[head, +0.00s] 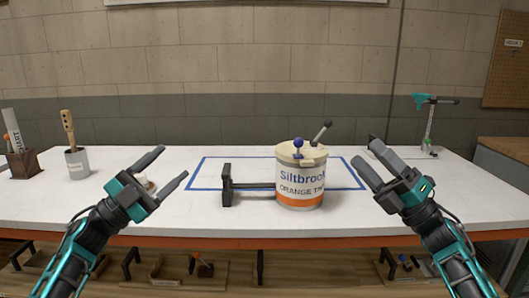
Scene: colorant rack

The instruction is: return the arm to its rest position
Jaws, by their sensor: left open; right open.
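My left gripper (169,172) is open and empty above the white table, left of a blue taped outline. My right gripper (369,165) is open and empty at the right side of the outline. Its fingers are apart from the canister (300,178), a cream tub with an orange band and lettering reading "Siltbroo..." and "ORANGE". The canister stands upright inside the outline, with a blue-knobbed lever and a black-handled lever on top. Both arms reach in from the lower corners.
A black bracket with rails (227,185) sits left of the canister. A grey cup (77,163) with a wooden tool and a brown box (24,163) stand at far left. A teal-topped stand (429,125) is at back right. A small pale item is partly hidden behind my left gripper.

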